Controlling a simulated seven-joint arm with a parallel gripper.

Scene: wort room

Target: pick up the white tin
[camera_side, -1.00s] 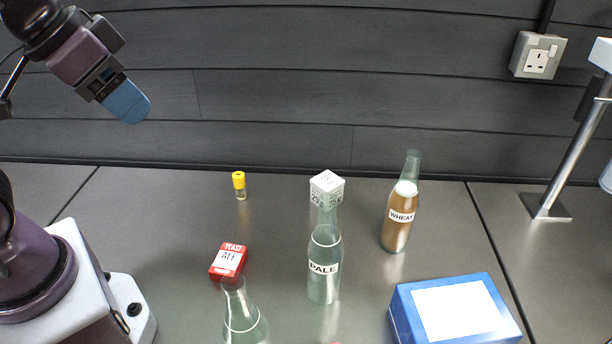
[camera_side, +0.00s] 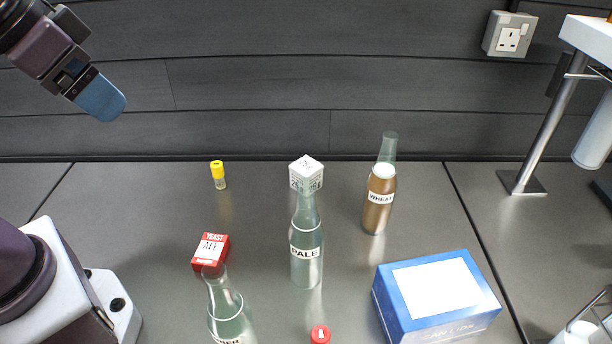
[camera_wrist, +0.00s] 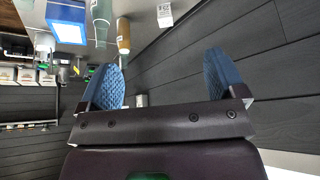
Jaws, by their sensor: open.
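No thing is plainly a white tin. A white printed cube-like box (camera_side: 306,172) stands on the bench behind the clear PALE bottle (camera_side: 306,250), whose neck overlaps it; the white box also shows in the wrist view (camera_wrist: 164,14). A white round object (camera_side: 574,334) is cut off at the lower right corner of the side view; I cannot tell if it is a tin. My gripper (camera_side: 110,104) is high at the upper left, far from both. In the wrist view its blue fingers (camera_wrist: 160,64) are apart, with nothing held between them.
A WHEAT bottle (camera_side: 379,200), blue box (camera_side: 437,297), red yeast box (camera_side: 210,253), yellow-capped vial (camera_side: 218,175), another clear bottle (camera_side: 228,318) and red cap (camera_side: 320,334) are on the bench. A metal stand (camera_side: 545,125) is at right. The bench's back left is mostly clear.

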